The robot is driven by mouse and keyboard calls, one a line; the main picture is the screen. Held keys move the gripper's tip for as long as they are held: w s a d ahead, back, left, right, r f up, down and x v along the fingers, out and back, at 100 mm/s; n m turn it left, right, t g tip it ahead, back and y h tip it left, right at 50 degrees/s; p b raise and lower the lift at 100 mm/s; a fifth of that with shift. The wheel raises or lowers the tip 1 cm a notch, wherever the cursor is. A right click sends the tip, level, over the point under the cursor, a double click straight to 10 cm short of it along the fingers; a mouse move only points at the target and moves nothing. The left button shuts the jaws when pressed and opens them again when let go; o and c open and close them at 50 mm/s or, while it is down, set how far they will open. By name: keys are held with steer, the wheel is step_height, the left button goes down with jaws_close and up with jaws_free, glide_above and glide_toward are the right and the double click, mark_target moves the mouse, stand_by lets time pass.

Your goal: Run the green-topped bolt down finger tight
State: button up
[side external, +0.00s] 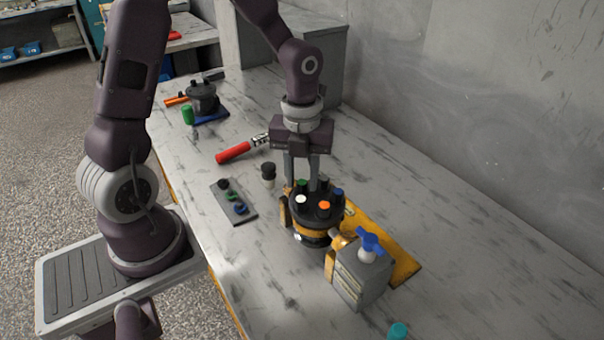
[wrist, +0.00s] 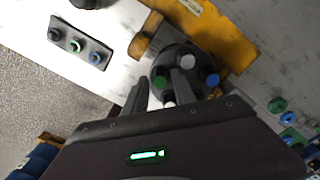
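The hydraulic motor (side external: 313,228) is a dark round body with a yellow band. Several colour-topped bolts stand on its top face. The green-topped bolt (side external: 302,184) is at the far left of that face, and it also shows in the wrist view (wrist: 160,83). My gripper (side external: 302,182) points down over the motor with its fingers apart. In both views the green top appears between the two fingertips (wrist: 160,77). I cannot tell whether either finger touches it. The bolt's shank and how far it is seated are hidden.
White (side external: 300,199), orange (side external: 324,206) and blue (side external: 338,192) bolt tops are close by. A grey block with a blue handle (side external: 370,243) stands front right. A grey plate with small coloured pieces (side external: 244,213) and a red-handled tool (side external: 233,153) lie left. The front-left table is clear.

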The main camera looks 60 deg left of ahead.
mark_target(302, 182)
steer(key=shift+f, duration=0.4)
steer(key=shift+r, duration=0.2)
jaws_close()
steer(key=m, duration=0.6)
steer(key=shift+m, duration=0.4)
jaws_free()
steer(key=shift+r, duration=4)
